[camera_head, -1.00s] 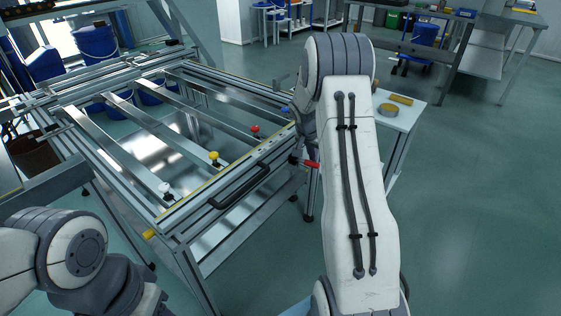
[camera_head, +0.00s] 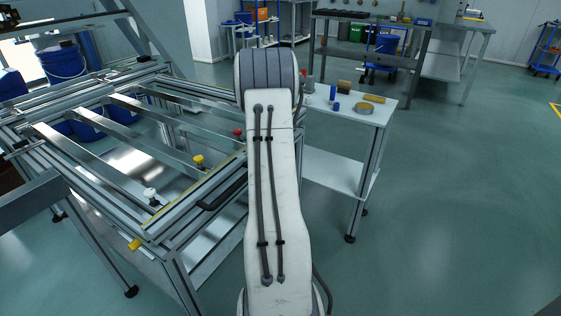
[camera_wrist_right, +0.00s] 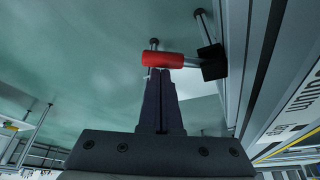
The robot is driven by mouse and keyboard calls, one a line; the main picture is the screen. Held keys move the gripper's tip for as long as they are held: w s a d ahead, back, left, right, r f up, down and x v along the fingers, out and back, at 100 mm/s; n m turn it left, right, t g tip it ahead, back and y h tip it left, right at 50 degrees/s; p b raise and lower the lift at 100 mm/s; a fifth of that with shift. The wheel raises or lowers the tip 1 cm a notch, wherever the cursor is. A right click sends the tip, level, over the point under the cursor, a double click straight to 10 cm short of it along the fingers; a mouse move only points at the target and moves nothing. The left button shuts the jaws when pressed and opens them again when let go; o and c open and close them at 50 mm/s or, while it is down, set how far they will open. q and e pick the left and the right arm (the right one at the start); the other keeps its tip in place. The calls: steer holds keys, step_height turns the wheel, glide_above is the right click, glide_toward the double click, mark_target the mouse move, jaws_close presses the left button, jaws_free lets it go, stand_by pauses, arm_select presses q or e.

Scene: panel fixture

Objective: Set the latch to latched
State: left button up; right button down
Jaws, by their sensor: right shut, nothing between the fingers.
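The latch shows in the right wrist view as a red handle (camera_wrist_right: 162,60) on a metal rod that runs to a black block (camera_wrist_right: 214,64) on the frame's side. The red handle lies crosswise in that picture. My right gripper (camera_wrist_right: 160,73) is shut and empty, its fingertips right at the red handle's near side. I cannot tell if they touch it. In the head view my right arm hides the latch and the right gripper. My left gripper is not in view.
The aluminium panel frame (camera_head: 190,212) carries white (camera_head: 150,195), yellow (camera_head: 198,161) and red (camera_head: 238,133) knobs and a black bar handle (camera_head: 222,193). A small white table (camera_head: 345,112) with loose items stands right of my arm. Open floor lies further right.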

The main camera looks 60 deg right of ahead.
steer(key=shift+a, duration=0.1)
stand_by(0.4)
steer(key=shift+w, duration=0.1)
steer(key=shift+w+d+r+p, duration=0.1)
steer(key=shift+w+d+p, duration=0.35)
steer(key=shift+d+p, duration=0.15)
step_height(320, 180, up, 12)
steer(key=p, duration=0.5)
steer(key=shift+a+f, duration=0.25)
steer(key=shift+a, duration=0.05)
steer(key=shift+w, duration=0.1)
